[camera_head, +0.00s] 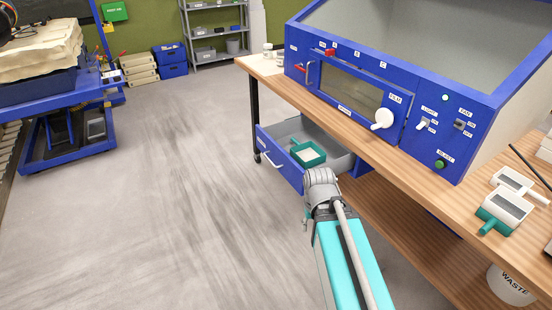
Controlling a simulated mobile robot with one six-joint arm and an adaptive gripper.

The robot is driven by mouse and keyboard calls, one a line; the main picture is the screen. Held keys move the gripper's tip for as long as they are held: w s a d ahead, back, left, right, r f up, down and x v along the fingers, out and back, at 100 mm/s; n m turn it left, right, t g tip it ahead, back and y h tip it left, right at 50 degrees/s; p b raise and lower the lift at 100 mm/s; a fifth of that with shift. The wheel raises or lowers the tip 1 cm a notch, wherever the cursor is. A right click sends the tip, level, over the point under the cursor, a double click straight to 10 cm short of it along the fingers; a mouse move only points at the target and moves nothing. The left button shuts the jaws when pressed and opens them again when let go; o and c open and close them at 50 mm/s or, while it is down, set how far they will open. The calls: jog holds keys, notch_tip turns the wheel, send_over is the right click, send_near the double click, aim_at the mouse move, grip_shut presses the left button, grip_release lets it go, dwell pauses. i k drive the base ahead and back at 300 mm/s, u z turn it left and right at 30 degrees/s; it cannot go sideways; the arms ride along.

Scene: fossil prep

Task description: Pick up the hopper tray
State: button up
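A small teal-green tray with a short handle and a pale inside (308,154) lies in the open drawer (283,171) under the workbench; I take it to be the hopper tray, though no label on it can be read. The drawer is blue-fronted with a grey inside and is pulled out to the left. The grey end joint of my arm is in front of the drawer's near side, just below the tray in the picture. My gripper's fingers do not show, so I cannot tell whether they touch anything.
A blue cabinet (439,119) with a window and switches stands on the wooden workbench (466,202). White boxes, one with a green handle (503,211), lie at the bench's right. A waste bin (510,287) stands below. The floor (180,190) left of the drawer is clear.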

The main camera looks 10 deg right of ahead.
aim_at(308, 155)
jog(key=u, duration=0.05)
jog(key=k, duration=0.65)
jog(key=u, duration=0.05)
jog(key=i, duration=0.75)
jog(key=u, duration=0.5)
jog(key=i, duration=1.05)
jog(key=u, duration=0.1)
